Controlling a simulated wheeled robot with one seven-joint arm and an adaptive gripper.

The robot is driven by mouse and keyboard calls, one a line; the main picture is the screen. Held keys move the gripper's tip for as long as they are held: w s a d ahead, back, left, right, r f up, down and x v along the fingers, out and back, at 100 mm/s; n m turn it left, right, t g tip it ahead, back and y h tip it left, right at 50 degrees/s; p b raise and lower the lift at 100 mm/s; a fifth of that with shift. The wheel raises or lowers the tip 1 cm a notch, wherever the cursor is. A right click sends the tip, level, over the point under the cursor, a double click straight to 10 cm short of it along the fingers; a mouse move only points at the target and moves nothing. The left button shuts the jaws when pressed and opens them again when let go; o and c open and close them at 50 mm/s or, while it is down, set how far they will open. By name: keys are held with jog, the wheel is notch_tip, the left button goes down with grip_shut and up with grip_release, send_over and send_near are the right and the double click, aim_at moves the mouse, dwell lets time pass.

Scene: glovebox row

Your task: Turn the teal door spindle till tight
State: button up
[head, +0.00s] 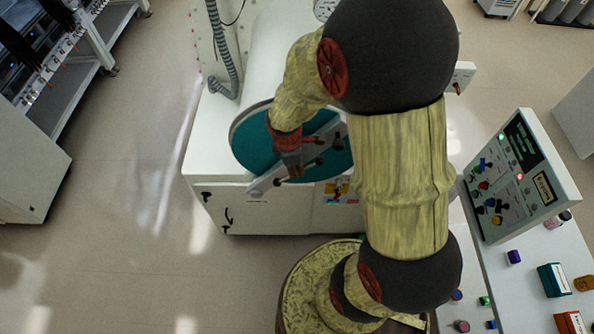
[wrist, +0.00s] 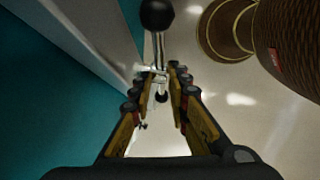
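The round teal door (head: 252,151) is on the front of the white glovebox, with a pale grey bar (head: 264,184) slanting across it. The spindle's handle, with black knobs (head: 338,145), stands near the door's middle, partly hidden by my gripper. My gripper (head: 292,172) is at the door, in front of the bar. In the wrist view, my gripper's fingers (wrist: 161,72) are apart, on either side of a thin metal rod of the handle. A black ball knob (wrist: 157,14) is beyond the fingertips. A smaller dark knob (wrist: 161,97) shows between the fingers. I see no clear grip on the rod.
A control panel (head: 520,175) with lit lamps stands on a white bench at the right, with small bottles and boxes (head: 553,280) in front. A grey hose (head: 222,60) hangs behind the door. Another cabinet row (head: 30,160) is at the left. The floor between is clear.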

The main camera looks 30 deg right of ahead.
notch_tip(320, 180, up, 8)
jog(key=a, duration=0.1)
jog(key=shift+s+a+f, duration=0.15)
jog(key=shift+s+f, duration=0.05)
jog(key=shift+s, duration=0.1)
jog(key=shift+c, duration=0.2)
